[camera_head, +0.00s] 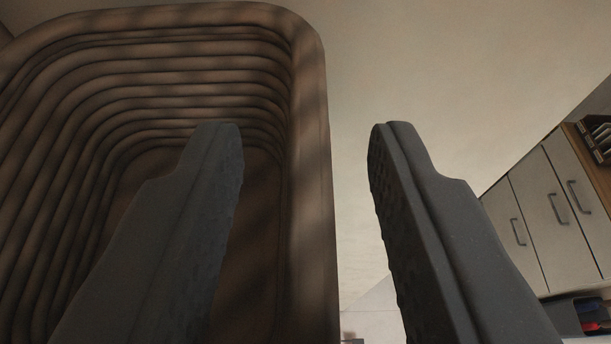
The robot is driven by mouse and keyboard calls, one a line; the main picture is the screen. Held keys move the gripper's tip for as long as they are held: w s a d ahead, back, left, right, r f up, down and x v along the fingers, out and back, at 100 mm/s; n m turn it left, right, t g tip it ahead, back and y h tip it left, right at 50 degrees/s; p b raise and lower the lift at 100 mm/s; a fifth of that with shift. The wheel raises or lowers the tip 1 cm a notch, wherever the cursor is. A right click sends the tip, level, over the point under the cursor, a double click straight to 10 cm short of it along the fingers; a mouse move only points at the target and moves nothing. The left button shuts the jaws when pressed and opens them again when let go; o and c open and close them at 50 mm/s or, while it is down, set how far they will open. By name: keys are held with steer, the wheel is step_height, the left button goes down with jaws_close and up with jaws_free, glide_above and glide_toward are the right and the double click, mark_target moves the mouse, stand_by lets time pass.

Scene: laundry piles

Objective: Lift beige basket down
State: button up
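The beige basket (309,130) looks brown in this light and fills the left half of the view. It has ribbed, rounded walls, and I see into its hollow inside. My gripper (304,140) is open, with two dark grey fingers. The left finger shows in front of the basket's inside, and the right finger is outside, to the right of the basket's right wall. That wall runs between the two fingers. A gap shows between the wall and the right finger. I cannot tell whether the left finger touches the basket. The basket's lower part is cut off by the frame.
Light cabinets (541,211) with handles stand at the right. A wooden shelf or rack (597,140) is at the right edge, and a dark bin (580,315) with red and blue items is at lower right. The plain pale surface above is clear.

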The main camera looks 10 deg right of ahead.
steer(key=shift+w, duration=0.2)
jaws_close()
steer(key=shift+d, duration=0.1)
steer(key=shift+s+d, duration=0.2)
steer(key=shift+d, duration=0.7)
steer(key=shift+s+d, duration=0.15)
steer(key=shift+d, duration=0.7)
steer(key=shift+s+d, duration=0.2)
steer(key=shift+d, duration=0.7)
jaws_free()
